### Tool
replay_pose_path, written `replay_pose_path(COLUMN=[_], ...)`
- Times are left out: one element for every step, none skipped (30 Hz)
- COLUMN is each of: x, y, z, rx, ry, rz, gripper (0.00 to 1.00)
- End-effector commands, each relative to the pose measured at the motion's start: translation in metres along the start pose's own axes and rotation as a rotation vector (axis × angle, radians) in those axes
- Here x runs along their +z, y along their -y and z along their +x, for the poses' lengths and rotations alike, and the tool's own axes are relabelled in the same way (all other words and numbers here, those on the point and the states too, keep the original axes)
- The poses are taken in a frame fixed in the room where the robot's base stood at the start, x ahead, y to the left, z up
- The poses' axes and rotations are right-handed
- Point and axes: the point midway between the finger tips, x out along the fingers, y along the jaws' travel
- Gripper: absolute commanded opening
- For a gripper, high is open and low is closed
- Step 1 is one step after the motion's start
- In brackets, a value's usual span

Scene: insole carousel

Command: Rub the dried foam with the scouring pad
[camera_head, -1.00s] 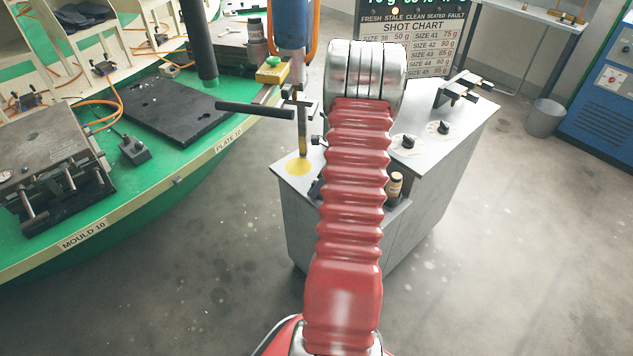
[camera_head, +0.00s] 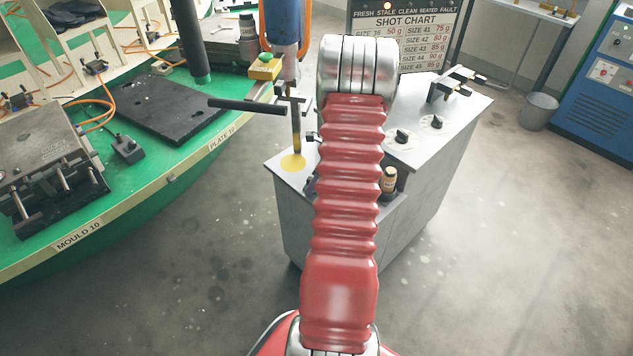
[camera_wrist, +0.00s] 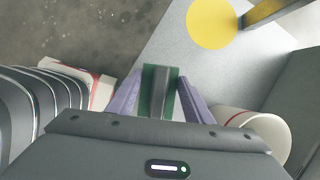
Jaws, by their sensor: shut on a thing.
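In the wrist view my gripper (camera_wrist: 159,84) has purple fingers shut on a small upright block, the scouring pad (camera_wrist: 158,92), green with a grey band. A flat yellow round patch (camera_wrist: 212,23) lies on the grey worktop ahead and to the right, apart from the pad. The patch also shows in the head view (camera_head: 292,162), below the upright nozzle (camera_head: 297,128), whose lower end is yellow-brown. I cannot tell whether the dried foam is the patch or the coating on the nozzle. In the head view my arm hides the gripper and pad.
The grey cabinet (camera_head: 400,235) carries dials and a small bottle (camera_head: 388,180). The green carousel (camera_head: 170,185) is to the left, with a dark horizontal bar (camera_head: 247,106) near the nozzle. The floor in front is open.

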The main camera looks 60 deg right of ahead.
Motion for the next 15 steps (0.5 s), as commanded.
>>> replay_pose_path(x=[0.003,0.004,0.007,0.009,0.01,0.012,0.014,0.016,0.018,0.019,0.021,0.023,0.025,0.026,0.029], y=[0.0,0.001,0.001,0.002,0.003,0.004,0.004,0.005,0.006,0.007,0.008,0.008,0.009,0.01,0.011], z=[0.004,0.004,0.005,0.006,0.006,0.007,0.008,0.008,0.009,0.009,0.01,0.011,0.012,0.012,0.013], rx=[0.003,0.003,0.003,0.004,0.004,0.004,0.003,0.003,0.003,0.003,0.004,0.004,0.004,0.004,0.004], ry=[-0.001,-0.001,-0.001,-0.001,-0.001,-0.001,-0.001,-0.001,-0.001,-0.001,-0.002,-0.002,-0.002,-0.002,-0.002], rz=[-0.001,-0.002,-0.002,-0.002,-0.001,-0.001,-0.001,-0.002,-0.002,-0.002,-0.001,-0.001,-0.002,-0.002,-0.003], gripper=[0.28,0.28,0.28,0.28,0.28,0.28,0.28,0.28,0.28,0.28,0.28,0.28,0.28,0.28,0.28])
